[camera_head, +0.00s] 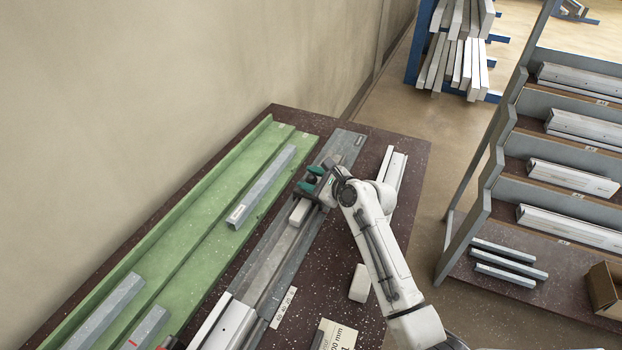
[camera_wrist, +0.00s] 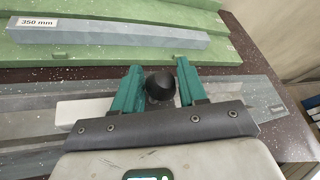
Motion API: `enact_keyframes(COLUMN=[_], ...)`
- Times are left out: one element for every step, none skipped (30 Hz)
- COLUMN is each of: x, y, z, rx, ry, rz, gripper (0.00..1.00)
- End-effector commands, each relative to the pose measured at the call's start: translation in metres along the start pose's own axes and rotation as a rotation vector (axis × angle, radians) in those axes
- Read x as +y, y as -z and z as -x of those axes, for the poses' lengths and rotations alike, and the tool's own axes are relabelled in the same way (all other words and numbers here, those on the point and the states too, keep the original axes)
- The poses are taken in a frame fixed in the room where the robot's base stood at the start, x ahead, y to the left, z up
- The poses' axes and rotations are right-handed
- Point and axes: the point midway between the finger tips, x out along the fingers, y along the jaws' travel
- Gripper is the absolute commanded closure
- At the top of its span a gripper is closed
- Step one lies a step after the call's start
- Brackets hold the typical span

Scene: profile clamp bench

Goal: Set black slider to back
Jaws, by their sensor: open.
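The black slider's round knob (camera_wrist: 160,86) shows in the wrist view, between the two green fingers of my gripper (camera_wrist: 158,88). The fingers are open, one on each side of the knob; whether either touches it I cannot tell. In the head view my gripper (camera_head: 310,180) is over the far part of the grey clamp track (camera_head: 262,262), and I cannot make out the knob there. A pale block (camera_head: 300,212) sits on the track just in front of my gripper. The slider's base is hidden by the gripper body.
A green stepped rack (camera_head: 190,235) with grey profiles lies left of the track; one profile (camera_wrist: 110,34) is labelled 350 mm. A loose white block (camera_head: 360,283) and a white profile (camera_head: 393,170) lie to the right. Shelves (camera_head: 545,160) stand beyond the bench.

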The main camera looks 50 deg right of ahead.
Motion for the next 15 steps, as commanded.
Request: enact_keyframes(x=[0.0001, 0.0001, 0.0001, 0.0001, 0.0001, 0.0001, 0.0002, 0.0002, 0.0002, 0.0002, 0.0002, 0.0003, 0.0003, 0.0003, 0.0003], y=[0.0, 0.0, 0.0, 0.0, 0.0001, 0.0001, 0.0001, 0.0001, 0.0002, 0.0002, 0.0002, 0.0002, 0.0002, 0.0002, 0.0003], z=[0.0001, 0.0001, 0.0002, 0.0002, 0.0002, 0.0002, 0.0003, 0.0003, 0.0003, 0.0003, 0.0003, 0.0003, 0.0003, 0.0003, 0.0004], rx=[0.0, 0.0, 0.0, 0.0, 0.0, 0.0, 0.0, 0.0, 0.0, 0.0, 0.0, 0.0, 0.0, 0.0, 0.001], ry=[0.0, 0.0, 0.0, 0.0, 0.0, 0.0, 0.0, 0.0, 0.0, -0.001, -0.001, -0.001, -0.001, -0.001, -0.001], rz=[0.0, 0.0, 0.0, 0.0, 0.0, 0.0, 0.0, 0.0, 0.0, 0.0, 0.0, 0.0, 0.0, 0.0, 0.0], gripper=[0.58, 0.61, 0.65, 0.68, 0.71, 0.75, 0.77, 0.8, 0.84, 0.87, 0.9, 0.94, 0.97, 0.99, 1.0])
